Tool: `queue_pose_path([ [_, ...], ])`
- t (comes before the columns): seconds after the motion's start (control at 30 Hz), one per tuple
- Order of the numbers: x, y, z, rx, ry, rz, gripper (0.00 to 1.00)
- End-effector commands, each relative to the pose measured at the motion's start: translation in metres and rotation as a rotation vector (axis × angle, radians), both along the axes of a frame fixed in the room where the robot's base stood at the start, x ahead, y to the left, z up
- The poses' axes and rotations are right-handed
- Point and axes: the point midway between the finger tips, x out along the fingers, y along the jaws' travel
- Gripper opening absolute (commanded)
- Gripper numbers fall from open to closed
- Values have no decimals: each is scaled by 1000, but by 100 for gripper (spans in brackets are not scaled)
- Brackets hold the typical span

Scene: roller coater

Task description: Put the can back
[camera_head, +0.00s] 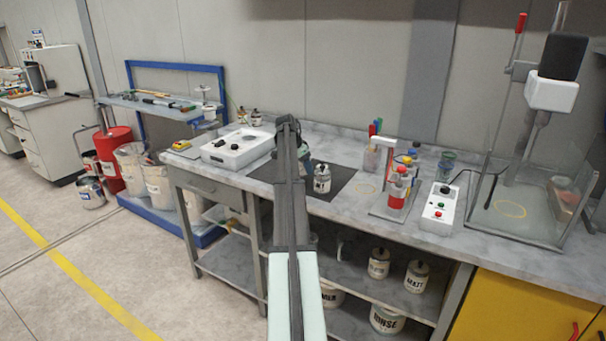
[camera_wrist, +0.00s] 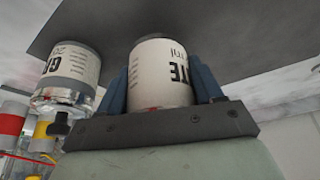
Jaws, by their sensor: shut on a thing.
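My gripper (camera_wrist: 160,72) is shut on a white-labelled can (camera_wrist: 155,88) in the wrist view, with one blue finger on each side. The label letters end in "TE"; the rest is turned away. A dark mat (camera_wrist: 240,32) lies beyond the can; I cannot tell whether the can touches it. A second jar with a white label (camera_head: 322,186) stands on the dark mat (camera_head: 345,172); a similar jar (camera_wrist: 72,68) shows left of the held can in the wrist view.
A white device (camera_head: 237,150) stands left of the mat. A bottle rack (camera_head: 396,205), a button box (camera_head: 440,207) and a clear-walled machine (camera_head: 515,215) stand to the right. Labelled cans (camera_head: 379,264) stand on the shelf below.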

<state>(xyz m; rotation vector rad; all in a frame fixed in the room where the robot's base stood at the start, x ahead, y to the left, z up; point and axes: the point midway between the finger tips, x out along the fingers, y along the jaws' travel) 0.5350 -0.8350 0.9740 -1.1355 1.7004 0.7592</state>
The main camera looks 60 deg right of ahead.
Motion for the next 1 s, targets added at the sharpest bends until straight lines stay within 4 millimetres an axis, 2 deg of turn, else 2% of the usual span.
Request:
queue_pose_path([
  [0.27,0,0,-31,0,0,0,21],
  [0.67,0,0,-35,0,0,0,21],
  [0.7,0,0,-36,0,0,0,66],
  [0.93,0,0,-35,0,0,0,88],
  [1.0,0,0,-35,0,0,0,91],
])
